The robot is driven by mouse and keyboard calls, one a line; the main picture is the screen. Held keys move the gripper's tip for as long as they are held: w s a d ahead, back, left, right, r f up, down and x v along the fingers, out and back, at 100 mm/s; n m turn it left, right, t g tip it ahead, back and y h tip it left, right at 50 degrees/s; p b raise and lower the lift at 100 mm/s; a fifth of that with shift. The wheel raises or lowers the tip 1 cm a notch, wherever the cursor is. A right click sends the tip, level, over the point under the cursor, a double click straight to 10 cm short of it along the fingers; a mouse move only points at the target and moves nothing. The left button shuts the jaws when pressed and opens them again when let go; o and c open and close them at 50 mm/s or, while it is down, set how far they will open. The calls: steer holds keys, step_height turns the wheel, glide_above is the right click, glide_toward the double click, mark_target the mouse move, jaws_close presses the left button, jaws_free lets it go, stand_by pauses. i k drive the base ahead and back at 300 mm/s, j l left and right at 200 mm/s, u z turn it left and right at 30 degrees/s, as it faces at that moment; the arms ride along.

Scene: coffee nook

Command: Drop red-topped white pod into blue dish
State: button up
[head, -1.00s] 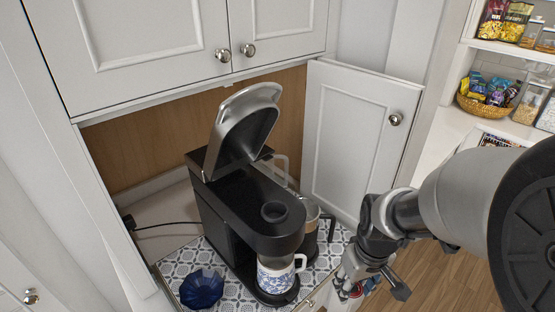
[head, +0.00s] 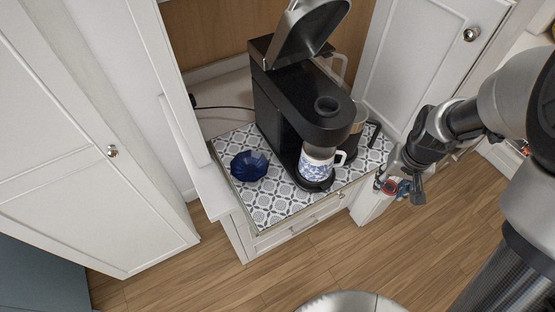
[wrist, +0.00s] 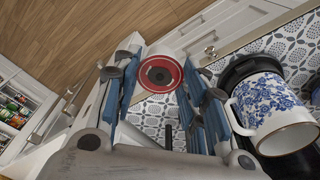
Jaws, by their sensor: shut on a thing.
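The red-topped white pod (wrist: 160,74) is between the blue-padded fingers of my gripper (wrist: 163,78) in the wrist view. The dark blue faceted dish (head: 250,166) sits on the patterned mat, left of the coffee machine.
The black coffee machine (head: 291,112), lid raised, stands between my gripper and the dish. A blue-and-white mug (head: 317,164) is under its spout; a glass carafe (head: 357,117) stands behind. An open cabinet door (head: 420,60) is at right. The mat's (head: 267,212) front strip is clear.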

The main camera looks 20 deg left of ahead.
mark_target(251, 170)
steer(key=k+u, duration=0.15)
steer(key=u, duration=1.5)
